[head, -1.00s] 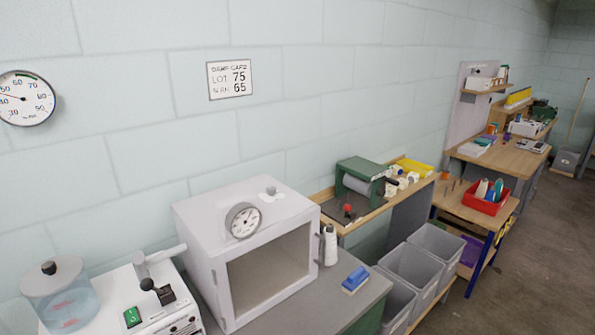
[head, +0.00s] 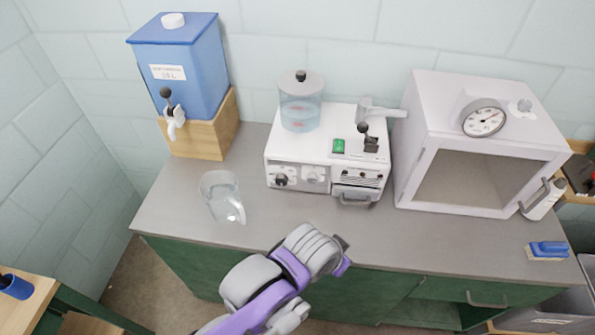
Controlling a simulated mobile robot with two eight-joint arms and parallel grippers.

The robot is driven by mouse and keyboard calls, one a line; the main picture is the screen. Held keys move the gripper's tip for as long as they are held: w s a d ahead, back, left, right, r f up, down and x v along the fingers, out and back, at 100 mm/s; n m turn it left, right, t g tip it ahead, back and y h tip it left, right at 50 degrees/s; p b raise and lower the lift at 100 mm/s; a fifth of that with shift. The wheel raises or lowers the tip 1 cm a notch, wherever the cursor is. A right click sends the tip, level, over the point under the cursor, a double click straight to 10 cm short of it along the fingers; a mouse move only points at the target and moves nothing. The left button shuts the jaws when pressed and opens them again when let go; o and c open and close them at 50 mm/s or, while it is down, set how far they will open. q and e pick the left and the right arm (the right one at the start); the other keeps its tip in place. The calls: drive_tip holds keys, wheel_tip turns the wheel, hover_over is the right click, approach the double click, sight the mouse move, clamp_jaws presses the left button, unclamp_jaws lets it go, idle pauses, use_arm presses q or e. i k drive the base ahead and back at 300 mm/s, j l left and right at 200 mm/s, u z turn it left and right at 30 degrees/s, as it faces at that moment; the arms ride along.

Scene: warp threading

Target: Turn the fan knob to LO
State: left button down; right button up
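A white machine (head: 325,150) stands on the grey counter, with a clear water tank on its top left. Its front has a dark round knob (head: 281,179) at the left and a paler round control (head: 315,178) beside it. Their markings are too small to read, so I cannot tell which is the fan knob or where it is set. My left arm, purple and grey, reaches in from the bottom. Its end, with my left gripper (head: 343,256), is over the counter's front edge, apart from the machine. Its fingers are not clear. My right gripper is out of view.
A glass jug (head: 222,198) stands left of the machine, near a blue dispenser (head: 185,70) on a wooden block. A white cabinet (head: 480,150) with a dial is at the right. A blue brush (head: 547,251) lies far right. The counter before the machine is clear.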

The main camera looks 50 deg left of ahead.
sight(311, 177)
drive_tip(key=u, duration=1.6)
